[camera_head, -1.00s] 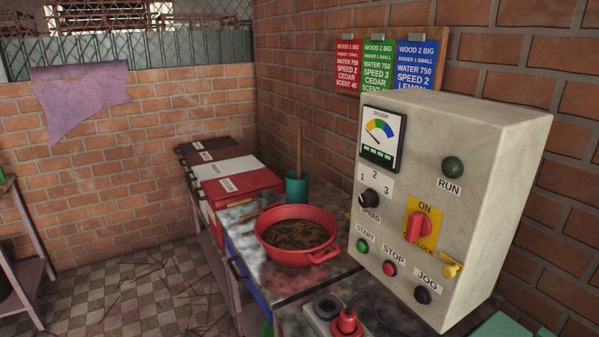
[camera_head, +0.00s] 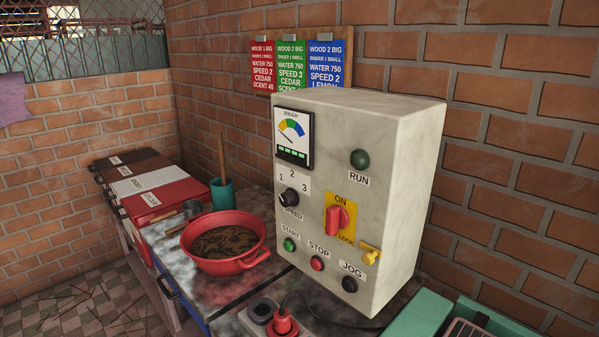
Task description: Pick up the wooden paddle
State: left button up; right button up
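The wooden paddle (camera_head: 221,158) appears to be the thin brown wooden handle standing almost upright in a teal cup (camera_head: 223,194). Its lower end is hidden inside the cup. The cup stands on the metal table behind a red basin (camera_head: 226,242) that holds a dark brown mix. Neither of my grippers is in view.
A large grey control box (camera_head: 400,200) stands right of the basin. Lidded bins (camera_head: 150,203) line the left. A small pot (camera_head: 192,209) sits left of the cup.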

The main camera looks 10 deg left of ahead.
aim_at(220, 136)
jog(key=i+j+z, duration=0.1)
jog(key=j+z, duration=0.7)
jog(key=j, duration=0.2)
jog(key=j+z, duration=0.4)
jog(key=k+j+z, duration=0.1)
jog(key=j+z, duration=0.3)
jog(key=j, duration=0.2)
